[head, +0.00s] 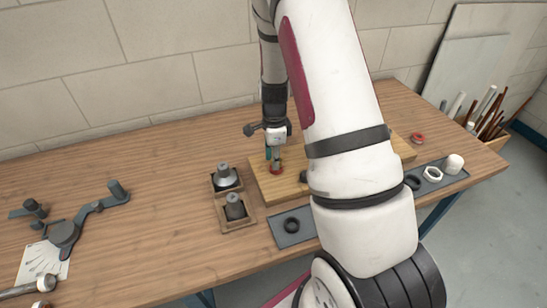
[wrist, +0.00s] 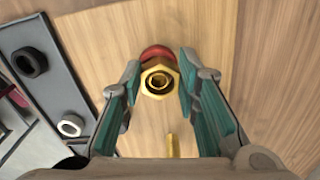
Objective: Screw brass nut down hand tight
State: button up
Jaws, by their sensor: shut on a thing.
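The brass nut (wrist: 160,80) shows in the wrist view between the tips of my gripper (wrist: 159,75), with a round threaded opening at its centre. My gripper, with teal pads, is shut on the nut from left and right. A red round part (wrist: 155,52) shows just beyond the nut, partly hidden by it. In the head view my gripper (head: 273,156) points straight down over the wooden board (head: 263,192), at a red part (head: 276,170) on it. The nut is too small to make out there. How far down the thread it sits cannot be told.
A wooden holder (head: 251,217) with two grey fittings stands left of the board. A dark mat (head: 279,238) with a black ring lies in front; a white nut (head: 432,174) and white cap (head: 453,164) lie right. A red ring (head: 417,138) is behind. A grey tool (head: 66,236) lies left.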

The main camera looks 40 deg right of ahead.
jog(key=m, duration=0.2)
jog(key=m+b, duration=0.1)
jog(key=m, duration=0.3)
jog(key=shift+w+d+f, duration=0.1)
jog(key=shift+w+d, duration=0.1)
jog(key=shift+w, duration=0.05)
jog(key=m, duration=0.2)
jog(key=m+b, duration=0.1)
jog(key=m, duration=0.2)
jog(key=shift+d+f+m, duration=0.1)
jog(key=shift+d+m, duration=0.1)
jog(key=shift+m, duration=0.1)
jog(key=o, duration=1.3)
jog(key=shift+c, duration=0.2)
jog(key=shift+o, duration=0.2)
jog(key=o, duration=0.7)
jog(key=shift+o, duration=0.2)
jog(key=shift+r+p, duration=1.2)
jog(key=shift+r, duration=1.35)
